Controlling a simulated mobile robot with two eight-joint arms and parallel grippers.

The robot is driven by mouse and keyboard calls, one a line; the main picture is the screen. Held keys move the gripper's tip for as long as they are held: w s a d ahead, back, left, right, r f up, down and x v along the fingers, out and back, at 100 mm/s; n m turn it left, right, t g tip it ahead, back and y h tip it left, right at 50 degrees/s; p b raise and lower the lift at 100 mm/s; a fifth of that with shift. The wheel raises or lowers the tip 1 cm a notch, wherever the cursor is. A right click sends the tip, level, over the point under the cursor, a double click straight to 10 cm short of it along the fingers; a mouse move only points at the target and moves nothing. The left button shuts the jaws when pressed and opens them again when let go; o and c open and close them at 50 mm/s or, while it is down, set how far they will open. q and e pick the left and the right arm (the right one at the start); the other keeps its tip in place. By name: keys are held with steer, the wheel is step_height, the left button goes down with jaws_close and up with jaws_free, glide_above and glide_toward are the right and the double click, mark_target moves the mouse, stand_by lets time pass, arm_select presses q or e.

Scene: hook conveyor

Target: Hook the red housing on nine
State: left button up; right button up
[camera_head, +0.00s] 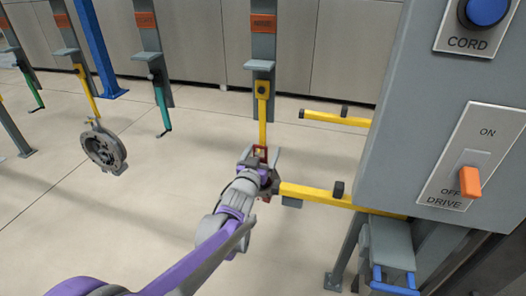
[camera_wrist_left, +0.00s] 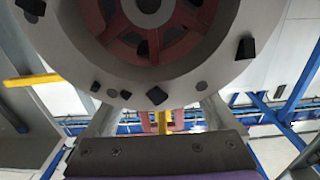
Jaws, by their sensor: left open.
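The red housing (camera_head: 265,198) shows in the head view only as small red parts around my left gripper (camera_head: 261,157); the gripper and wrist hide most of it. The post with the orange sign (camera_head: 263,22), which seems to read NINE, carries a yellow hook (camera_head: 263,110) that runs down to the red parts. My left gripper is open, its fingers on either side of the red upper part. In the left wrist view, red uprights (camera_wrist_left: 177,119) and a yellow strip (camera_wrist_left: 163,122) show between the fingers. A large grey ring with red spokes (camera_wrist_left: 190,45) fills the top.
A grey housing (camera_head: 103,147) hangs on a yellow hook at the left. Other posts with green hooks (camera_head: 161,108) stand there. A control cabinet (camera_head: 430,110) with an orange DRIVE switch (camera_head: 470,182) blocks the right. Yellow bars (camera_head: 320,195) reach out from beside it.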

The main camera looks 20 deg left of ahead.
arm_select(q)
steer(key=shift+f, duration=0.1)
steer(key=s+b, duration=0.1)
steer(key=s, duration=1)
steer(key=s+f+g, duration=0.6)
steer(key=s+f, duration=0.3)
steer(key=s, duration=0.4)
steer(key=s+f+g, duration=0.6)
steer(key=s+f, duration=0.2)
steer(key=s, duration=0.6)
steer(key=shift+a+f+g+y, duration=0.2)
steer(key=shift+f+g+y, duration=0.1)
steer(key=shift+f, duration=0.1)
steer(key=shift+w, duration=0.1)
